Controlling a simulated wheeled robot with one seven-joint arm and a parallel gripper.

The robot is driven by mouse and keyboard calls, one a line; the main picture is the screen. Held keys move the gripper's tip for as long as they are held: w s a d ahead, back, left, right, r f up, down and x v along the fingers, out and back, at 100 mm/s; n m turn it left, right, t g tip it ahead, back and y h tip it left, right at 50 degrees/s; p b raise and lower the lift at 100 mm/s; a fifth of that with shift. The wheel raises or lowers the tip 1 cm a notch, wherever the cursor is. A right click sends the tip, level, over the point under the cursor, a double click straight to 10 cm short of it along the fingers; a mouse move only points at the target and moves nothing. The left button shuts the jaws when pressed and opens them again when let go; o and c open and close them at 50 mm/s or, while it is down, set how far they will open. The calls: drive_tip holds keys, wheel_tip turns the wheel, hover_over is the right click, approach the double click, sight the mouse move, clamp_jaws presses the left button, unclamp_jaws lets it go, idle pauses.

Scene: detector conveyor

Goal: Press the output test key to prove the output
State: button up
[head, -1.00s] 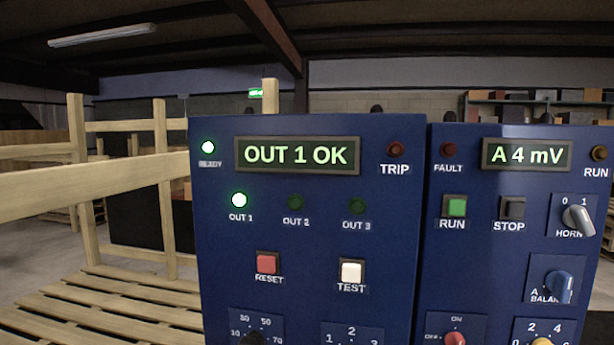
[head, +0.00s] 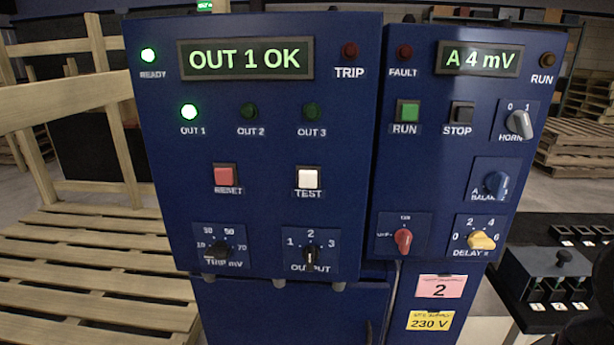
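The white TEST key (head: 309,178) sits on the blue left panel (head: 270,145), right of the red RESET key (head: 224,176). The display (head: 246,59) reads "OUT 1 OK". The OUT 1 lamp (head: 189,112) is lit green; the OUT 2 lamp (head: 249,112) and OUT 3 lamp (head: 312,112) are dark. The READY lamp (head: 148,55) is lit and the TRIP lamp (head: 349,50) is dark. The black OUTPUT knob (head: 310,254) is below TEST, its pointer hard to read. My gripper is not in view.
The right panel has a display (head: 478,60) reading "A 4 mV", a green RUN key (head: 407,112), a STOP key (head: 460,114) and several knobs. Wooden pallets (head: 80,270) stand at left. A dark bench with a box (head: 556,270) stands at lower right.

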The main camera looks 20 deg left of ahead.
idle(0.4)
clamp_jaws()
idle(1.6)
